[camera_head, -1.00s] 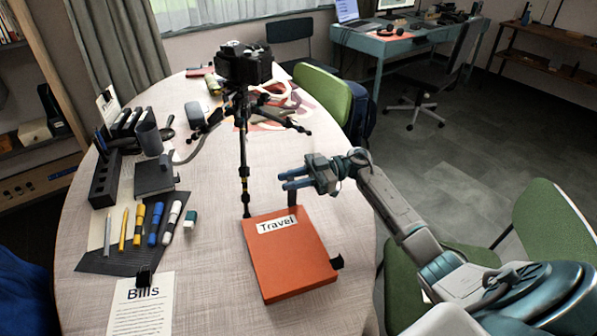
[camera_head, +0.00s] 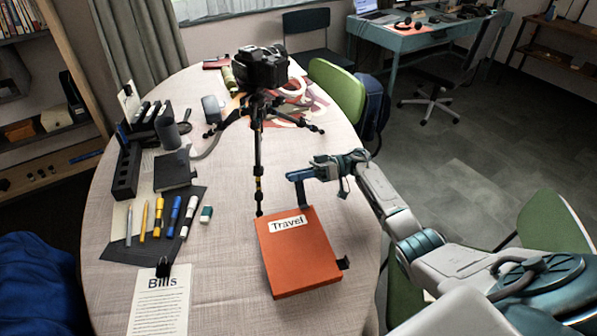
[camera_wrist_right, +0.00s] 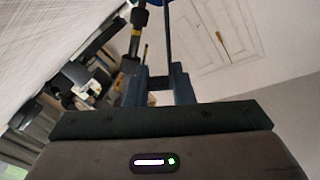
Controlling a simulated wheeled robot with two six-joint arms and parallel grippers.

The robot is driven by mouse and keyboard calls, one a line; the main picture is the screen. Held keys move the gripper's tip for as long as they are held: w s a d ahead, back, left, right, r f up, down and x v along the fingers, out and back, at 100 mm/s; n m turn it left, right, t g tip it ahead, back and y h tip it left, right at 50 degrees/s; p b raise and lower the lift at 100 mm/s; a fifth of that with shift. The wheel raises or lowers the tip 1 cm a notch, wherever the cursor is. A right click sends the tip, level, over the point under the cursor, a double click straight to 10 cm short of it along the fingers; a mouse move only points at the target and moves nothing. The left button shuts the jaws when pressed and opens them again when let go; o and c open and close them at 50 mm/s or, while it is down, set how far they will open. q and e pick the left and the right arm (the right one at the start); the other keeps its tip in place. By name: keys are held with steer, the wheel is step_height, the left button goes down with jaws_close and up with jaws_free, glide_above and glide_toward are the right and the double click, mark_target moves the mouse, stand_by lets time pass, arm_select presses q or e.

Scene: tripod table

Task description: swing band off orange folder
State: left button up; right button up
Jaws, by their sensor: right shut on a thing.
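The orange folder (camera_head: 303,262), labelled "Travel", lies flat near the table's front right edge. A dark upright strip, seemingly the band (camera_head: 303,196), stands at the folder's far edge. My right gripper (camera_head: 298,176) is shut on its upper end, just above and beyond the folder. A small black tab (camera_head: 344,263) sticks out at the folder's right side. In the wrist view, the gripper's blue fingers (camera_wrist_right: 160,88) show; a thin dark strip (camera_wrist_right: 168,35) runs up between or behind them, and I cannot tell which. My left gripper is out of view.
A camera on a tripod (camera_head: 258,150) stands just beyond the folder, one leg close to its far left corner. Pens and a black organizer (camera_head: 126,172) are at left. A clipped "Bills" sheet (camera_head: 160,300) lies at front left. Bare tabletop lies between.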

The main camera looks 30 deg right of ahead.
steer(key=shift+w+m, duration=0.15)
steer(key=shift+m, duration=0.35)
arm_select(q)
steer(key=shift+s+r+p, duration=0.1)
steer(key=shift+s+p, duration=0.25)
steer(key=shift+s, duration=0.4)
arm_select(e)
steer(key=shift+w+f+m, duration=0.15)
steer(key=shift+f+m, duration=0.1)
steer(key=shift+m, duration=0.45)
steer(key=o, duration=0.7)
steer(key=shift+d+f, duration=0.1)
